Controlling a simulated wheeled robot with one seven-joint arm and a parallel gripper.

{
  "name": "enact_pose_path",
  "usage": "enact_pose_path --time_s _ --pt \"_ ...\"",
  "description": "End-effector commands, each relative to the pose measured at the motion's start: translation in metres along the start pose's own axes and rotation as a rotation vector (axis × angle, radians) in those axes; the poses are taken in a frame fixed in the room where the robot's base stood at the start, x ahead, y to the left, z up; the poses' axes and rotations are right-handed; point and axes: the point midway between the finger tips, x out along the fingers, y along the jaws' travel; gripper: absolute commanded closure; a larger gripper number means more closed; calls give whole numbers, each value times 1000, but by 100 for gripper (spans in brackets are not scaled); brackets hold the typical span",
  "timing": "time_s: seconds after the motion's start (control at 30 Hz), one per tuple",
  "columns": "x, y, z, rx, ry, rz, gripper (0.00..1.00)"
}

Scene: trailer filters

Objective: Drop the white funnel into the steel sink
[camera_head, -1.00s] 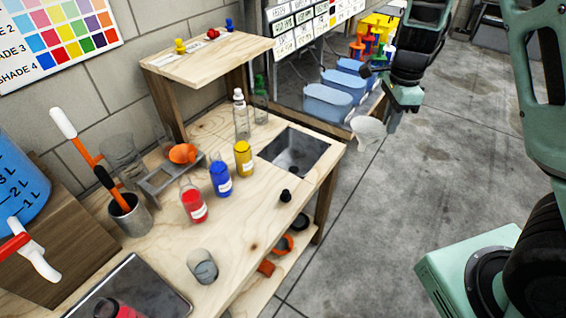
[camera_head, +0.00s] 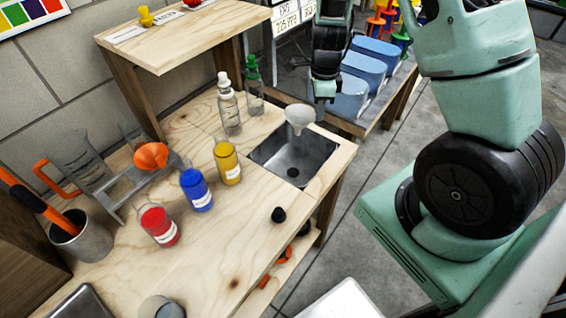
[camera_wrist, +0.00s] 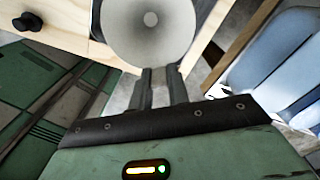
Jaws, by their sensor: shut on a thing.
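The white funnel (camera_head: 299,117) hangs in the air at the far right part of the steel sink (camera_head: 270,155) in the head view. The sink is a rectangular basin set into the wooden bench, with a dark drain in its floor. My gripper (camera_head: 318,100) is just above and right of the funnel. In the wrist view the funnel (camera_wrist: 150,48) shows its round wide mouth, with a small hole at its middle. My gripper's two fingers (camera_wrist: 160,75) reach its lower rim and are shut on it. The fingertips are partly hidden by the funnel.
A clear bottle (camera_head: 229,110) and a green-capped bottle (camera_head: 254,88) stand left of the sink. Yellow (camera_head: 227,162), blue (camera_head: 195,190) and red (camera_head: 158,226) jars and a black stopper (camera_head: 278,214) stand on the bench. Blue bins (camera_head: 362,78) line a table behind.

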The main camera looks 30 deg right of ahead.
Motion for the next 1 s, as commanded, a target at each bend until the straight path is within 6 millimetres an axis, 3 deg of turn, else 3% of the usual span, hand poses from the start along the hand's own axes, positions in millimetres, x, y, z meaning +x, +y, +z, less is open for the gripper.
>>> enact_pose_path --time_s 0.6,0.97,1.0 --pt "58 0 0 0 0 0 100" --pt "59 0 0 0 0 0 100" --pt "59 0 0 0 0 0 72"
